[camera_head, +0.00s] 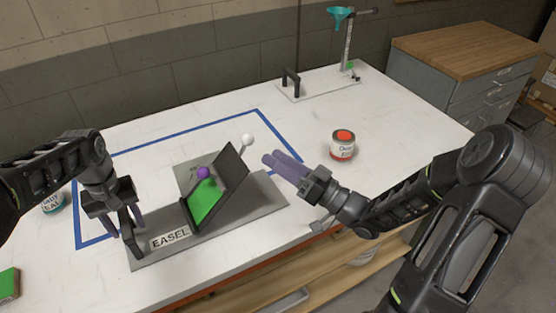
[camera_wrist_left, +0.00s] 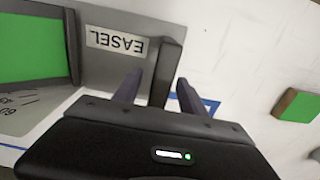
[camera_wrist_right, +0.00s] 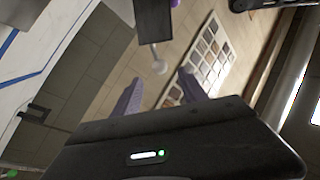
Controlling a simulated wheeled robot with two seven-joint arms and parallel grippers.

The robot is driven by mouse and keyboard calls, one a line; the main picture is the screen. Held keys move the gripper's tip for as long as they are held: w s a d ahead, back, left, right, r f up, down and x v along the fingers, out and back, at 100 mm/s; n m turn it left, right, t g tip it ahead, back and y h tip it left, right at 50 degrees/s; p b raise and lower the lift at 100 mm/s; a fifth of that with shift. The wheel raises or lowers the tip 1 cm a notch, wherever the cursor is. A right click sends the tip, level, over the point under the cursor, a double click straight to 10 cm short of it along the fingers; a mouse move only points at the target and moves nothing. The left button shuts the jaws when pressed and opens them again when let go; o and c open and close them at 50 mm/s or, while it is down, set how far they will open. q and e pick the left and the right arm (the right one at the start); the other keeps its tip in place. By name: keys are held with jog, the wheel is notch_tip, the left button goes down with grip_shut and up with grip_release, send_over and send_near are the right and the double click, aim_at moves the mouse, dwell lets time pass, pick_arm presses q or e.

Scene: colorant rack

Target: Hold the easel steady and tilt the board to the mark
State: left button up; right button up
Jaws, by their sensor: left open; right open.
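The easel's grey base plate (camera_head: 262,203) lies on the table, with an EASEL label (camera_head: 170,239). Its dark-framed board (camera_head: 232,170) with a green face (camera_head: 206,203) stands tilted. A white knob (camera_head: 247,140) sticks out from the board's top; in the right wrist view the knob (camera_wrist_right: 159,67) lies ahead of the fingers. A purple ball (camera_head: 204,172) shows by the green face. My left gripper (camera_head: 124,222) is open, its fingers either side of the dark upright handle (camera_wrist_left: 167,70), apparently clear of it. My right gripper (camera_head: 278,160) is open and empty, right of the knob.
A scale plate (camera_wrist_left: 20,110) with angle numbers lies beside the board. Blue tape (camera_head: 130,163) outlines an area around the easel. A red-topped can (camera_head: 343,146) stands to the right, a teal can (camera_head: 53,202) at left. A funnel stand (camera_head: 347,45) is at the back.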

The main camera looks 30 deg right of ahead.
pick_arm(q)
notch_tip(320, 180, up, 8)
jog(key=shift+f, duration=0.25)
dwell(0.7)
